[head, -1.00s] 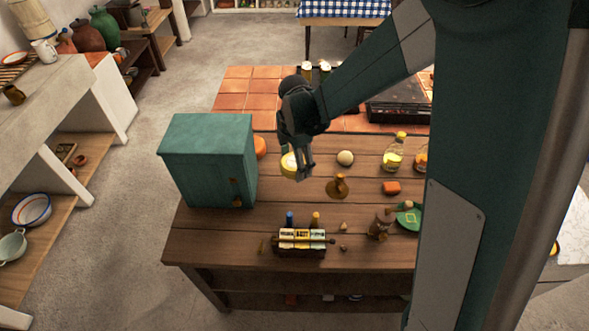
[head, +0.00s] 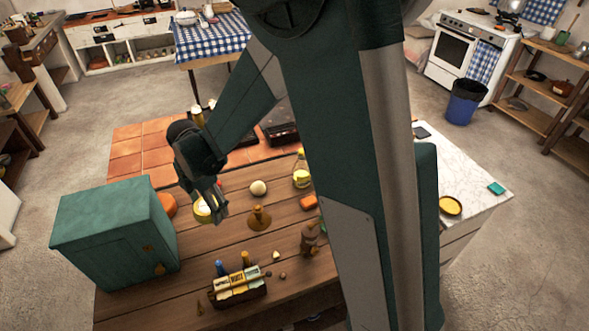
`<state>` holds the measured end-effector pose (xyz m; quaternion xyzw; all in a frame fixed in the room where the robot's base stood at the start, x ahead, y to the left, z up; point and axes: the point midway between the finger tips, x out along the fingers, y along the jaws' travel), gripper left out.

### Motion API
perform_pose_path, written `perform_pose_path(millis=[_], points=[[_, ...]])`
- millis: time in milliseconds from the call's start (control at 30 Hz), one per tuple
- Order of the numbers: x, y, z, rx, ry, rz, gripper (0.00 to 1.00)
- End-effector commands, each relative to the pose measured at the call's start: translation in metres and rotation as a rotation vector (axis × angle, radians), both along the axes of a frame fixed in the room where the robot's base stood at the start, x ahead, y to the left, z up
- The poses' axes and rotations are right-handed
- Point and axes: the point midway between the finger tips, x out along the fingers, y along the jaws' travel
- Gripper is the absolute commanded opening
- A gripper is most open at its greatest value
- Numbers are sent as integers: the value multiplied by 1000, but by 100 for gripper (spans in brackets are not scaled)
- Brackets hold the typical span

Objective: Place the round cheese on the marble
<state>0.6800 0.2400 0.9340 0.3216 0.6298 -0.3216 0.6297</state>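A pale yellow round piece (head: 203,211), which looks like the round cheese, is at the left of the wooden table, just right of the green cabinet. My gripper (head: 216,212) is down at its right side, with fingers overlapping its edge. The far finger is hidden, so I cannot tell whether the fingers are closed on it or whether it touches the table. The white marble top (head: 465,165) is at the right, beyond my arm, partly covered by it.
The green cabinet (head: 115,235), an orange round thing (head: 167,205), a pale ball (head: 258,188), a brass bell-like object (head: 260,218) and an oil bottle (head: 301,172) stand close by. The marble holds a yellow round dish (head: 451,206) and a teal block (head: 496,188); its middle is clear.

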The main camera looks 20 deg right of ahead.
Motion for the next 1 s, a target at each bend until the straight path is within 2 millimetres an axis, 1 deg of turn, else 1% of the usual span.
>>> perform_pose_path(millis=[267, 367, 467, 567, 900, 1000], points=[[0, 0, 2, 0, 0, 0, 43], [0, 0, 7, 0, 0, 0, 43], [0, 0, 16, 0, 0, 0, 43], [0, 0, 30, 0, 0, 0, 43], [-1, 0, 88, 0, 0, 0, 43], [0, 0, 102, 0, 0, 0, 43]])
